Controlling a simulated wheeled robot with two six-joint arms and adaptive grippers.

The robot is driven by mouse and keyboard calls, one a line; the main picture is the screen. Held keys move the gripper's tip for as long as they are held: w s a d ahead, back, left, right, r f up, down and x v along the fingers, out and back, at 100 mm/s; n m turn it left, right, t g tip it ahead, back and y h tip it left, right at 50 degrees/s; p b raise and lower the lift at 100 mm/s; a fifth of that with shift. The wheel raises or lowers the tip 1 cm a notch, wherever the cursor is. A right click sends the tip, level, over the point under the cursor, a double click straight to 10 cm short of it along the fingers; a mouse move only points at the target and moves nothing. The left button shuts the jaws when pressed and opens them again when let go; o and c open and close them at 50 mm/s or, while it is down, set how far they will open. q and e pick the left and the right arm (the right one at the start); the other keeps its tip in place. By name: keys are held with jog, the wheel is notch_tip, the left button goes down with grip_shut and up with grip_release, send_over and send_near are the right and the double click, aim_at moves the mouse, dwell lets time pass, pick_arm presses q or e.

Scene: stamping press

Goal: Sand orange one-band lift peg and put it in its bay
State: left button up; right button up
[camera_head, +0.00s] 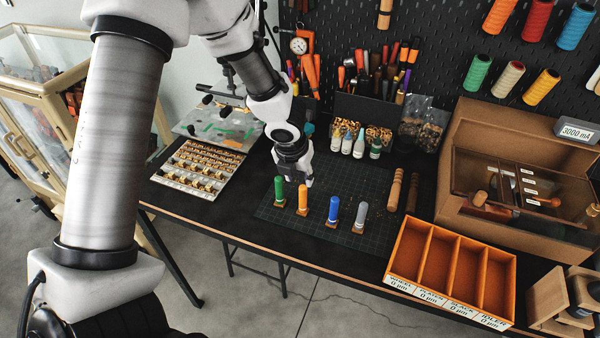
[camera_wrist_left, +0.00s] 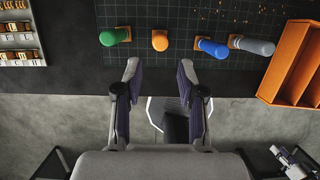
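The orange peg (camera_head: 302,198) stands upright on a small wooden base on the dark cutting mat, between the green peg (camera_head: 279,190) and the blue peg (camera_head: 333,209). A grey peg (camera_head: 361,215) stands to the right. Any bands on the pegs are too small to make out. My left gripper (camera_head: 296,178) hangs just above and behind the orange and green pegs. In the left wrist view its fingers (camera_wrist_left: 160,72) are open and empty, with the orange peg (camera_wrist_left: 160,40) ahead between them. The orange four-bay tray (camera_head: 404,268) sits at the table's right front, its bays empty. My right gripper is not in view.
A cardboard box (camera_head: 510,140) with a clear-fronted compartment stands behind the tray. A tray of small stamps (camera_head: 198,170) lies at left. Glue bottles (camera_head: 347,142) stand at the back. The mat's front part is clear.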

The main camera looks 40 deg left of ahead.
aim_at(302, 188)
pick_arm(q)
jog(key=b+x, duration=0.6)
jog(key=x, duration=0.2)
jog(key=shift+f, duration=0.3)
jog(key=shift+r+p, duration=0.4)
jog(key=shift+p, duration=0.05)
grip_shut()
jog(key=shift+r, duration=0.3)
notch_tip(302, 188, up, 12)
jog(key=p, duration=1.2)
jog(key=shift+f, duration=0.25)
jog(key=shift+c, duration=2.1)
grip_release()
jog(key=shift+s, duration=0.1)
grip_shut()
